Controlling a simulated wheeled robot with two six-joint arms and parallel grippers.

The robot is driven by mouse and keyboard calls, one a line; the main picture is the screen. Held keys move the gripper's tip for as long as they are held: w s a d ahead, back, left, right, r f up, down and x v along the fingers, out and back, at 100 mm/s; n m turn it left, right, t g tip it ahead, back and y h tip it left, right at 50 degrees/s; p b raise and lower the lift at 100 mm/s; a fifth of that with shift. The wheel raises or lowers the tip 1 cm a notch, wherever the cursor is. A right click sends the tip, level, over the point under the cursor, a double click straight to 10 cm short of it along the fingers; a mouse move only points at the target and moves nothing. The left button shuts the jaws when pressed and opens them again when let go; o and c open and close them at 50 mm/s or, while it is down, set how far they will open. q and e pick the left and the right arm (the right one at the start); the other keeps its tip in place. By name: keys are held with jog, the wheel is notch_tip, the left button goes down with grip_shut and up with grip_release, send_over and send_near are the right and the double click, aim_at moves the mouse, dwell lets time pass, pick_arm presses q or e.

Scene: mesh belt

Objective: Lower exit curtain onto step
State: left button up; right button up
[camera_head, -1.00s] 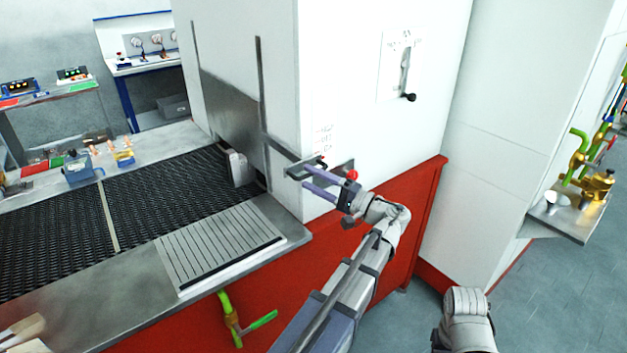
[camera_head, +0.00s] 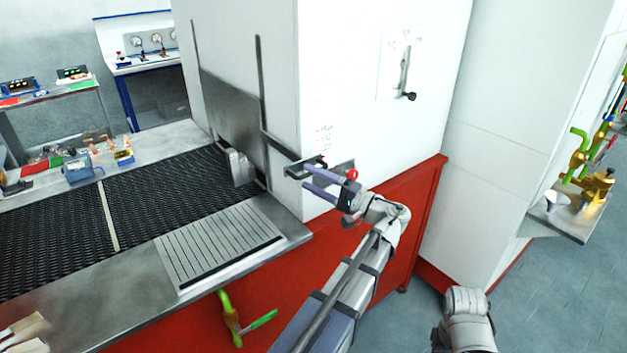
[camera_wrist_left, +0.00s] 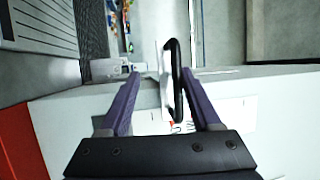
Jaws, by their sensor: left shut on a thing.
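The exit curtain (camera_head: 232,108) is a grey metal plate hanging on the white housing's front, above the dark mesh belt (camera_head: 160,195). A dark arm runs from it around the housing's corner to a flat bracket (camera_head: 300,170) on the side wall. My left gripper (camera_head: 322,183) is at this bracket, beside a red knob (camera_head: 352,174). In the left wrist view a black loop handle (camera_wrist_left: 174,80) stands between the purple fingers (camera_wrist_left: 160,95); the exact contact is hard to see. Small printed marks (camera_head: 322,138) lie on the wall above the bracket. My right gripper is out of view.
A ribbed plate (camera_head: 218,247) lies at the belt's end. A green valve handle (camera_head: 232,318) sticks out below the table edge. A lever panel (camera_head: 403,65) is on the housing wall. Green and brass fittings (camera_head: 585,170) stand on a shelf at right.

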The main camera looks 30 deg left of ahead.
pick_arm(q)
jog(key=d+f+b, duration=0.1)
jog(key=d, duration=0.7)
jog(key=shift+d+f, duration=0.3)
jog(key=shift+d, duration=0.1)
dwell(0.3)
jog(key=shift+w, duration=0.1)
dwell(0.3)
jog(key=d+f+b, duration=0.1)
jog(key=d, duration=0.6)
jog(key=shift+d+f+b, duration=0.15)
jog(key=shift+d+b, duration=0.2)
